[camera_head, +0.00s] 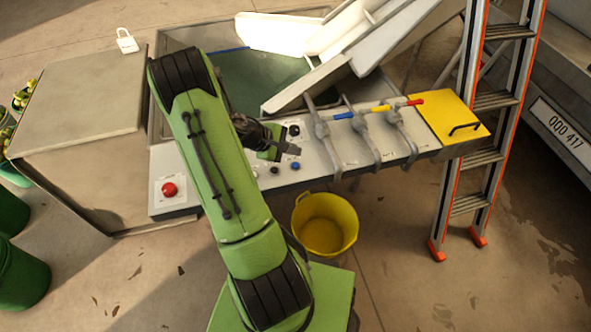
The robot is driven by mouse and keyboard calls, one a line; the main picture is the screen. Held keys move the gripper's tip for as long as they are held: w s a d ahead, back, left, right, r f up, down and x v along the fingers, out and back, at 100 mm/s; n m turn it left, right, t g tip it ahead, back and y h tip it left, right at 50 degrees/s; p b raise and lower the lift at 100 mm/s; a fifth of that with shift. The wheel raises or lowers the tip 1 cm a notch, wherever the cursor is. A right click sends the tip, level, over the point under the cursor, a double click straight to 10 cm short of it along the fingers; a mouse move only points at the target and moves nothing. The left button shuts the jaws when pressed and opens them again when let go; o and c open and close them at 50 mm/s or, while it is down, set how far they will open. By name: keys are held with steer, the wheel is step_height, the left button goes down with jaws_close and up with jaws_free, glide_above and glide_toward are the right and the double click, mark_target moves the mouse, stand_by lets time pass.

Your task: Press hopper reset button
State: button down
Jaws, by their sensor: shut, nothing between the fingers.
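A pale control panel (187,196) runs across the front of the machine. A red mushroom button (169,189) sits at its left end. A blue button (295,166) and a dark button (274,170) sit near its front edge, and a black round knob (294,130) sits farther back. The labels are too small to read, so I cannot tell which one is the hopper reset button. My gripper (294,150) is shut and empty over the panel, between the black knob and the blue button. I cannot tell whether it touches the panel. My arm hides part of the panel.
Levers with blue, yellow and red handles (388,108) stand right of my gripper. A yellow plate (440,100) is at the panel's right end, beside a ladder (467,150). A yellow bucket (325,222) stands below the panel. A large box (80,105) is at left.

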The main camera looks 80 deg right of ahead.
mark_target(293, 166)
steer(key=shift+f+b, duration=0.85)
steer(key=shift+f, duration=0.9)
stand_by(0.5)
steer(key=shift+f, duration=0.4)
steer(key=shift+f+b, duration=0.4)
steer(key=shift+b, duration=0.1)
stand_by(0.5)
steer(key=shift+r+p, duration=0.7)
steer(key=shift+r, duration=0.15)
steer(key=shift+r+p, duration=2.1)
steer(key=shift+r, duration=0.4)
